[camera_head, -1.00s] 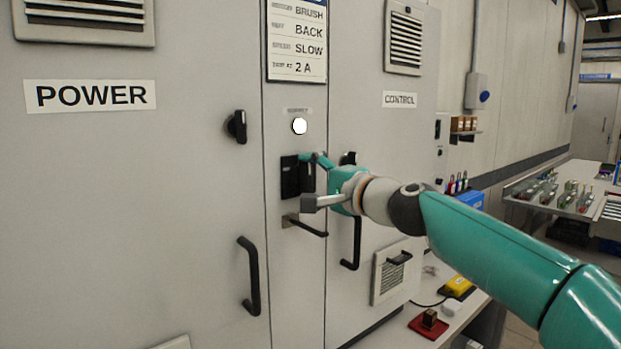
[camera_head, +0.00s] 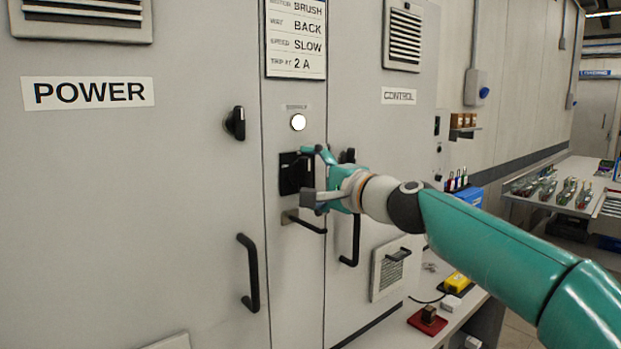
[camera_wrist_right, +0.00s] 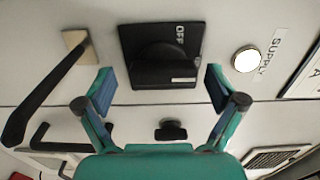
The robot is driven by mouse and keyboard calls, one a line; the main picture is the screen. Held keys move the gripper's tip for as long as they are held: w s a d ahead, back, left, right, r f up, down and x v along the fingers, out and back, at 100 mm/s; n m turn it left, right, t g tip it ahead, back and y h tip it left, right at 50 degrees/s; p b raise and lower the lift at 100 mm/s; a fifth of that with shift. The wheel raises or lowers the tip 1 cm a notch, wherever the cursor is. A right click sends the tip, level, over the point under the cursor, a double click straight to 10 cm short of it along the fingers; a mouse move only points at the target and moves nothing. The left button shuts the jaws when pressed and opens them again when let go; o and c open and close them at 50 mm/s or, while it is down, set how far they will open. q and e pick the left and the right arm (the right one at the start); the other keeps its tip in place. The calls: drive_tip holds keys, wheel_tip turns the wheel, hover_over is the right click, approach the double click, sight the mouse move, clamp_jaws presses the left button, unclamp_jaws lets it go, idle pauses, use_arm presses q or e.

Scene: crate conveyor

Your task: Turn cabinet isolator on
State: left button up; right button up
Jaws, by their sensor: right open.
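The cabinet isolator (camera_head: 291,174) is a black square switch on the grey cabinet's narrow middle panel, below a lit white lamp. In the right wrist view the isolator (camera_wrist_right: 160,36) shows a raised black knob with a pale mark and the word OFF on its plate. My right gripper (camera_head: 311,174) is in front of the isolator, partly covering it in the head view. In the wrist view its blue-padded fingers (camera_wrist_right: 160,86) are spread wide, on either side of the knob and apart from it, with nothing between them. My left gripper is out of view.
The lit SUPPLY lamp (camera_head: 298,122) sits above the isolator. A black handle (camera_head: 306,222) juts out below it. Rotary knobs (camera_head: 236,123) and long door handles (camera_head: 249,273) stand out on the cabinet doors. A bench with a yellow item (camera_head: 457,283) is at lower right.

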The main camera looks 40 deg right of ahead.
drive_tip(key=shift+s, duration=0.1)
drive_tip(key=s+d, duration=0.1)
drive_tip(key=s, duration=1)
drive_tip(key=shift+s, duration=0.4)
drive_tip(key=shift+f, duration=0.1)
